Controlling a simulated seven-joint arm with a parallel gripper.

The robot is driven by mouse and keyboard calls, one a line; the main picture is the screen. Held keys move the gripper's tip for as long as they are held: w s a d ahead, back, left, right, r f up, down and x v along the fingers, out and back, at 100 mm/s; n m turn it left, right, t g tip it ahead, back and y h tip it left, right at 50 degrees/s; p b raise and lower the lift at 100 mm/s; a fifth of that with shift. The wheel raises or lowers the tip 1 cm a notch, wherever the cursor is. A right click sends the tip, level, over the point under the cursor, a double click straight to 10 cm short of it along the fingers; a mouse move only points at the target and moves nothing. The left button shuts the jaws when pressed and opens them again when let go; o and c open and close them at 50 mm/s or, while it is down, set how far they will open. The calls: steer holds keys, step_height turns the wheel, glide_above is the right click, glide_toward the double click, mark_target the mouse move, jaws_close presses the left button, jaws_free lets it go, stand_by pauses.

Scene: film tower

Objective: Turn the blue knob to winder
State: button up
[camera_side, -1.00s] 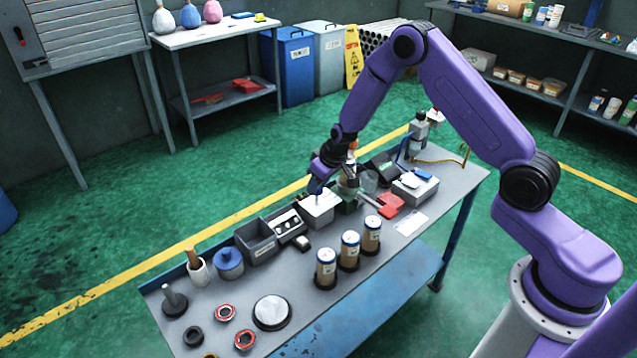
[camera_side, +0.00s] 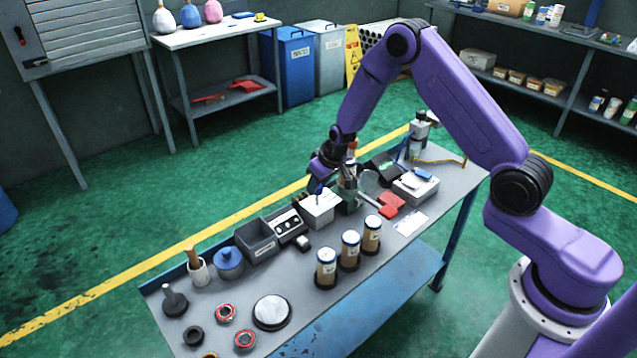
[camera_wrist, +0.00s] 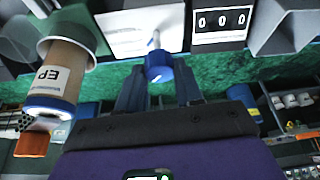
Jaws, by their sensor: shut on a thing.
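The blue knob (camera_wrist: 159,67) shows in the wrist view between my two dark fingers, with a pale pointer or stem reaching up from it toward a white panel. My gripper (camera_wrist: 158,85) is shut on the knob. In the side view, my gripper (camera_side: 317,186) is above the white box (camera_side: 320,212), and only a bit of blue shows under its fingers. The white panel (camera_wrist: 120,22) carries markings too small to read. The winder label cannot be made out, so I cannot tell which setting the knob points at.
A counter reading 0 0 0 (camera_wrist: 221,20) is beside the panel. A tan canister marked EP (camera_wrist: 62,75) is close on the left. In the side view, a dark bin (camera_side: 258,240), a red block (camera_side: 392,204) and three canisters (camera_side: 350,250) stand around the box on the bench.

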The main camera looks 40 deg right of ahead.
steer(key=o, duration=1)
steer(key=v, duration=1.7)
steer(key=shift+r, duration=0.25)
steer(key=s+a+r+n+g+y, duration=0.1)
steer(key=s+a+r+n, duration=0.2)
steer(key=s, duration=0.4)
steer(key=s+a+n+g, duration=0.25)
steer(key=s+a, duration=0.25)
steer(key=s, duration=0.3)
steer(key=s+d+n, duration=0.1)
steer(key=s+n, duration=0.1)
steer(key=s, duration=0.4)
steer(key=s+d+r+n, duration=0.1)
steer(key=s+n, duration=0.1)
steer(key=s, duration=0.5)
steer(key=s+d+n+g+h, duration=0.1)
steer(key=s+n, duration=0.1)
steer(key=s, duration=0.5)
steer(key=shift+s+d+r, duration=0.25)
steer(key=shift+r, duration=0.05)
